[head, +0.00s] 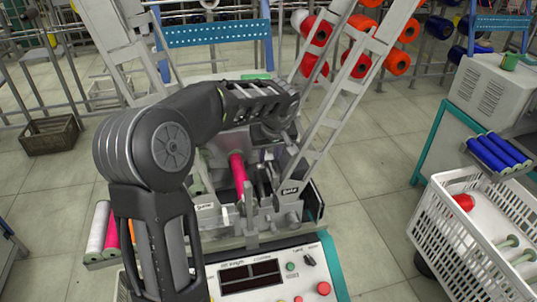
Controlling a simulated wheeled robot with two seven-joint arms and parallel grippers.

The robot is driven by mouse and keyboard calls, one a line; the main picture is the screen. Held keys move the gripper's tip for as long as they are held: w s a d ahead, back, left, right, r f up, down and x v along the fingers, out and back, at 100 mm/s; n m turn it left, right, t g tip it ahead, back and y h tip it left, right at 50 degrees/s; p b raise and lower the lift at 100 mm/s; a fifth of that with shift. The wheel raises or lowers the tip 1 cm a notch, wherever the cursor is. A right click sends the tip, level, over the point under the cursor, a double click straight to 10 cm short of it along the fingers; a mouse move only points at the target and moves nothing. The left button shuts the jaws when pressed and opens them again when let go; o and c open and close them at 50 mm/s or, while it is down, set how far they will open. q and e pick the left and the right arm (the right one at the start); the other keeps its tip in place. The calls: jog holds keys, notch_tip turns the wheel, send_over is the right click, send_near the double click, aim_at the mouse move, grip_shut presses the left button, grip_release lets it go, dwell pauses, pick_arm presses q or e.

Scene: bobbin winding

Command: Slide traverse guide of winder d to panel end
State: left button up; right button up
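A winder (262,210) stands in front of me, with a magenta bobbin (239,172) upright or leaning in its middle. I cannot read a letter that marks it as winder d. My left arm reaches across from the left, and my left gripper (281,135) is over the back right part of the winder, pointing down. Its fingertips are too dark and small to tell open from shut. The traverse guide cannot be picked out clearly among the dark parts below the gripper. My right gripper is not in view.
A control panel (268,278) with displays and buttons is at the winder's front. Bobbins (112,232) lie at its left. A white crate (440,237) and blue bobbins (497,152) are at the right. A metal ladder-like frame (340,92) rises beside the gripper.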

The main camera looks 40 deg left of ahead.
pick_arm(q)
jog(key=o, duration=0.4)
jog(key=shift+c, duration=0.2)
jog(key=shift+r, duration=0.1)
jog(key=shift+b+v, duration=0.45)
jog(key=shift+v, duration=3.35)
